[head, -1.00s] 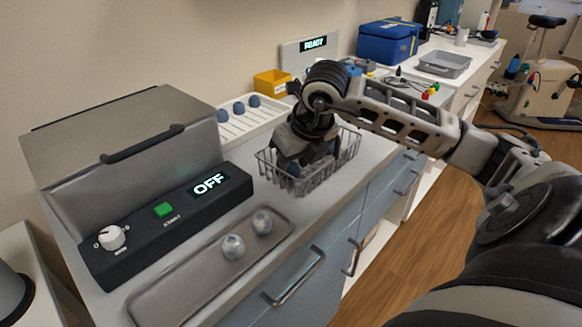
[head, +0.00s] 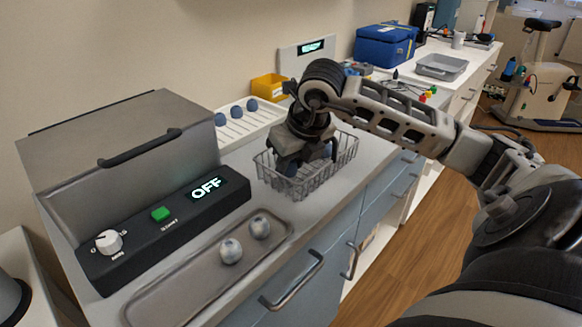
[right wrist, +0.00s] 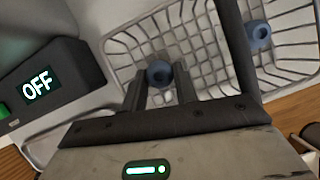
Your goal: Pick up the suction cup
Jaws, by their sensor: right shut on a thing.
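A blue suction cup (right wrist: 159,73) shows in the right wrist view, inside the wire basket area. My right gripper (right wrist: 160,84) is shut on it, with one finger on each side. In the head view my right gripper (head: 304,160) reaches down into the wire basket (head: 345,160) and largely hides the cup it holds. A second blue suction cup (right wrist: 258,33) lies in the basket, apart from the fingers. Whether the held cup touches the basket floor I cannot tell. My left gripper is not in view.
Two pale cups (head: 231,251) sit on a metal tray (head: 170,295) at the front. A white rack (head: 262,121) holds several blue cups behind the basket. A machine reading OFF (head: 110,135) stands left. A yellow bin (head: 268,88) is behind. Basket walls surround my gripper.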

